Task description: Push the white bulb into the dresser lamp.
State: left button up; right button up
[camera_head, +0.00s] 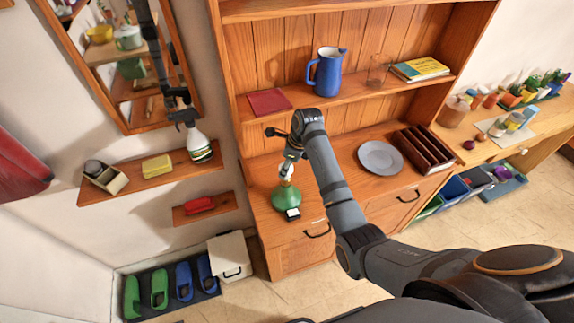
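A green lamp (286,195) stands on the left end of the dresser's (330,185) lower top, near its front edge. My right arm reaches in from the lower right, and its gripper (287,168) is directly above the lamp, pointing down. A small pale shape between the gripper and the lamp may be the white bulb; it is too small and covered to tell whether the fingers grip it or how it sits in the lamp. My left gripper is out of view.
A blue jug (327,72), a glass (378,70) and books (420,69) stand on the shelf above. A grey plate (380,157) and a brown rack (424,149) are right of my arm. A spray bottle (198,146) stands on a wall shelf left.

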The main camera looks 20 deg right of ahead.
jog(key=o, duration=0.9)
jog(key=o, duration=0.5)
jog(key=shift+o, duration=0.2)
jog(key=shift+r, duration=4.5)
